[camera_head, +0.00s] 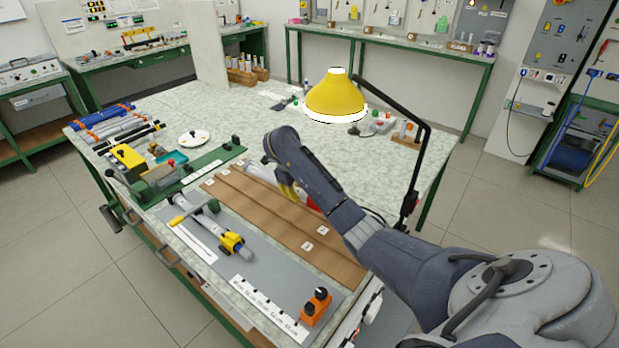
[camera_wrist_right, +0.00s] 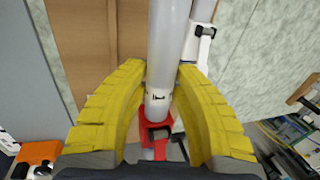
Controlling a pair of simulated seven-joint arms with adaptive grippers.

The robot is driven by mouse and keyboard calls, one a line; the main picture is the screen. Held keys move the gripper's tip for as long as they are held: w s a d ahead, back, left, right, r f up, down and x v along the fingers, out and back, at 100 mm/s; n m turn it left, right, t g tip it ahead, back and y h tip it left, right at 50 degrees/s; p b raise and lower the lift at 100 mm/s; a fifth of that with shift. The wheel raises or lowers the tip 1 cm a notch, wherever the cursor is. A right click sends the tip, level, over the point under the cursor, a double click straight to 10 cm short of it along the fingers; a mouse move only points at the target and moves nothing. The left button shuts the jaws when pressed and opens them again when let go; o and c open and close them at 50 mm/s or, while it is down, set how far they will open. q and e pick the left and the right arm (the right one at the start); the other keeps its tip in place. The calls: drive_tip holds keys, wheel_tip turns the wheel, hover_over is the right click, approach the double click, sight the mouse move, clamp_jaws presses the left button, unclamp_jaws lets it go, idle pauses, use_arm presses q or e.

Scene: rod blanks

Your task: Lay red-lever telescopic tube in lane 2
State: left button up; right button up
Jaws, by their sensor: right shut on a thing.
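The red-lever telescopic tube (camera_wrist_right: 168,50) is a grey tube with a red lever collar (camera_wrist_right: 157,128). In the right wrist view it runs up the picture between the yellow fingers of my right gripper (camera_wrist_right: 165,95), which is shut on it. In the head view the tube's pale end (camera_head: 259,173) and some red show beside my right gripper (camera_head: 286,190); my arm hides the rest. The brown lane board (camera_head: 265,219) lies under them, with long grooves and small white number labels. I cannot tell whether the tube touches a lane. My left gripper is not in view.
A tube with a yellow clamp (camera_head: 232,241) lies on the grey mat (camera_head: 262,272) left of the board. An orange block (camera_head: 316,305) and a white printed strip (camera_head: 270,308) are near the front. A yellow lamp (camera_head: 336,97) stands behind my arm.

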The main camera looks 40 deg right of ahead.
sight(297, 215)
drive_tip(key=shift+s+a+f+m, duration=0.15)
drive_tip(key=shift+a+m, duration=0.15)
drive_tip(key=shift+a, duration=0.15)
drive_tip(key=shift+f, duration=3.45)
drive_tip(key=shift+f, duration=0.5)
drive_tip(key=o, duration=0.8)
drive_tip(key=shift+o, duration=0.5)
drive_tip(key=shift+f, duration=0.1)
drive_tip(key=shift+s+a, duration=0.1)
drive_tip(key=shift+a, duration=0.05)
